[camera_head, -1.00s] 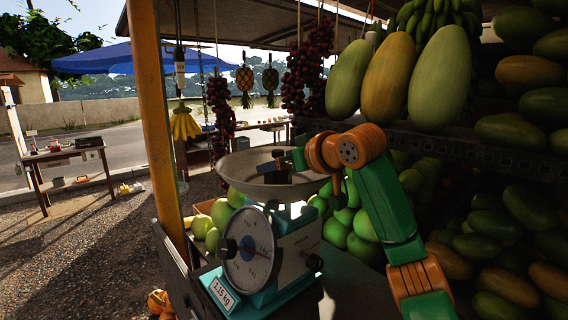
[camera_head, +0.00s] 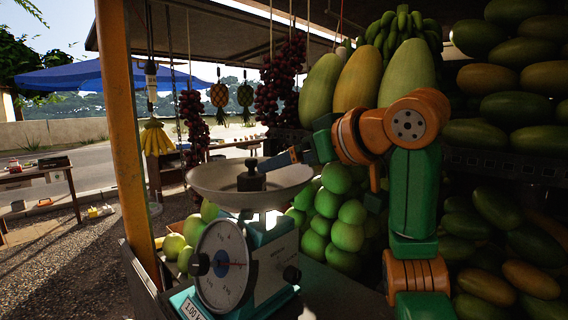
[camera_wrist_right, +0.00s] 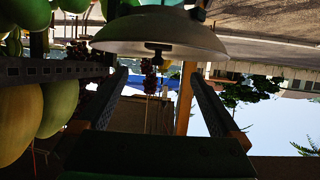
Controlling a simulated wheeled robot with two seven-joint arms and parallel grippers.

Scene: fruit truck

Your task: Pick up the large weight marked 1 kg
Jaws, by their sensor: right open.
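A dark weight (camera_head: 251,180) with a knob on top stands upright in the metal pan (camera_head: 207,183) of the scale (camera_head: 245,262). Its marking is not legible. The scale's label reads about 1.00 kg. My right gripper (camera_head: 284,159) is open, just right of and above the weight, apart from it over the pan's right side. In the right wrist view the picture is upside down; the weight's knob (camera_wrist_right: 157,50) shows past the pan rim, between and beyond the spread fingers (camera_wrist_right: 157,74). My left gripper is not in view.
Green fruit (camera_head: 333,217) is piled right behind the scale. Large melons (camera_head: 408,72) sit on the shelf above my right arm. A yellow post (camera_head: 122,140) stands left of the scale. Grapes (camera_head: 279,85) hang behind. Open space lies above the pan.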

